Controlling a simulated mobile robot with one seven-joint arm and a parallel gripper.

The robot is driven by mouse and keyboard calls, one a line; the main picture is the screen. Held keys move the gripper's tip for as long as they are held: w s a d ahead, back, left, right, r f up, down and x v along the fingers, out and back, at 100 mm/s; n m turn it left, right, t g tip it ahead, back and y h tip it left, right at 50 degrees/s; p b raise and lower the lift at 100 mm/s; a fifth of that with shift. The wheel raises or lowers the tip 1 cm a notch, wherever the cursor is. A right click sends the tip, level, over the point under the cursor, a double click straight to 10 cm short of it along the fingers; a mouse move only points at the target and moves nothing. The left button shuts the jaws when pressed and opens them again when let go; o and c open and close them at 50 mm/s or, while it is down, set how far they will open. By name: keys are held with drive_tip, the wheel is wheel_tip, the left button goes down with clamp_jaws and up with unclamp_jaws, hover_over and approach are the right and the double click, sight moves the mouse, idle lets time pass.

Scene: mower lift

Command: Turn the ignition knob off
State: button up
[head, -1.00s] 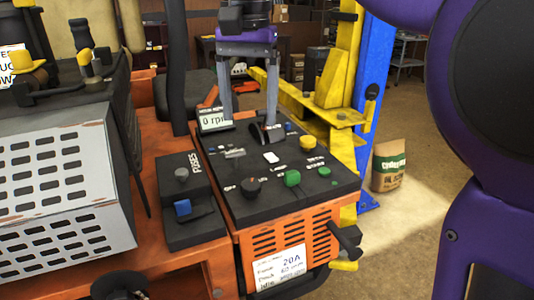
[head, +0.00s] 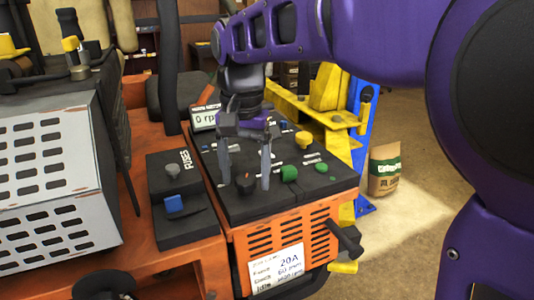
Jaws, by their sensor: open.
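The black round knob (head: 245,184) sits at the front left of the mower's dark control panel, with a small reddish mark on it. It appears to be the ignition knob, but the lettering beside it is too small to read. My gripper (head: 246,180) points down over the panel with its two fingers apart. In the head view one finger shows on each side of the knob; I cannot tell whether they touch it or how far above the panel they are. The panel (head: 314,187) is partly hidden behind my gripper.
A green knob (head: 289,173), a smaller green button (head: 321,168) and a yellow knob (head: 303,141) are to the right. A display (head: 205,117) reads 0 rpm. The fuses box (head: 182,212) with a blue switch is left. A yellow and blue lift (head: 345,115) stands behind.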

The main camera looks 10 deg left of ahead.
clamp_jaws()
idle(0.3)
drive_tip(key=shift+r, duration=0.1)
drive_tip(key=shift+r+n+p, duration=0.1)
drive_tip(key=shift+n+p, duration=0.8)
drive_tip(key=shift+n, duration=0.2)
drive_tip(key=n+p, duration=0.2)
drive_tip(key=n, duration=0.1)
drive_tip(key=shift+n, duration=0.3)
drive_tip(key=n+p, duration=0.2)
drive_tip(key=n, duration=0.4)
drive_tip(key=shift+p, duration=0.3)
